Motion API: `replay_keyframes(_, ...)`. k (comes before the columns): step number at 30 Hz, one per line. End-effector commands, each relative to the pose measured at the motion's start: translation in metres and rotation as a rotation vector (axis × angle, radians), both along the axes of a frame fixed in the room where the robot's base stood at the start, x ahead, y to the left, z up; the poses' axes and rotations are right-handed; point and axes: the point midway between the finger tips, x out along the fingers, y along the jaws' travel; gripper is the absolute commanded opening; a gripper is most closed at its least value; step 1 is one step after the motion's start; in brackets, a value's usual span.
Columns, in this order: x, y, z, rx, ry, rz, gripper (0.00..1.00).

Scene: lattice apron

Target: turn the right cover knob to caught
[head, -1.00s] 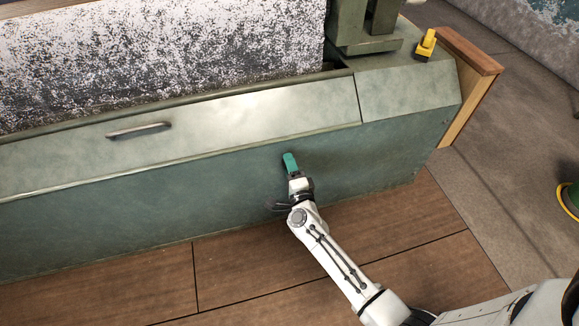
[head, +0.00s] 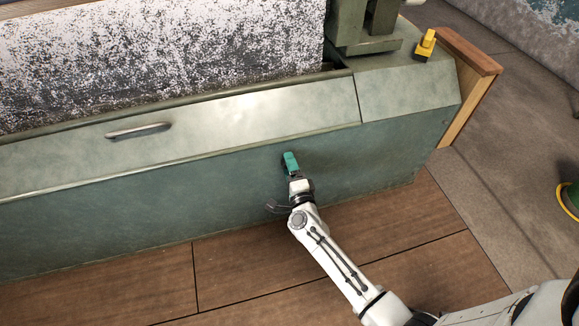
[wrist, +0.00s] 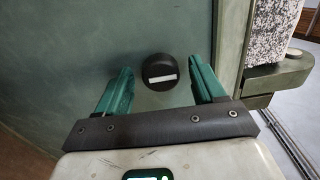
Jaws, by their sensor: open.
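The right cover knob (wrist: 160,71) is round and black with a white bar across its face. It sits on the green front panel, and its bar lies nearly level, slightly tilted, in the wrist view. My gripper (wrist: 163,66) is open, with one green finger on each side of the knob and a gap visible on both sides. I cannot tell how deep the fingertips reach along it. In the head view my gripper (head: 290,162) is against the panel below the cover (head: 250,108), and hides most or all of the knob.
The cover has a metal handle (head: 139,130) at left. A yellow-and-black object (head: 426,44) stands on the right end of the green housing (head: 405,88). A wooden board (head: 470,55) stands beside that end. Wooden floor (head: 250,275) is open below the panel.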

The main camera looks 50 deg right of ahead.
Motion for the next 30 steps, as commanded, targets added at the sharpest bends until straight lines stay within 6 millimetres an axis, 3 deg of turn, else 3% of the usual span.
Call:
replay_keyframes(15, -0.073, 0.05, 0.0, 0.001, 0.003, 0.002, 0.69)
replay_keyframes(21, -0.085, 0.057, 0.0, 0.002, 0.001, 0.001, 0.69)
replay_keyframes(30, -0.086, 0.058, 0.0, 0.001, 0.0, 0.001, 0.69)
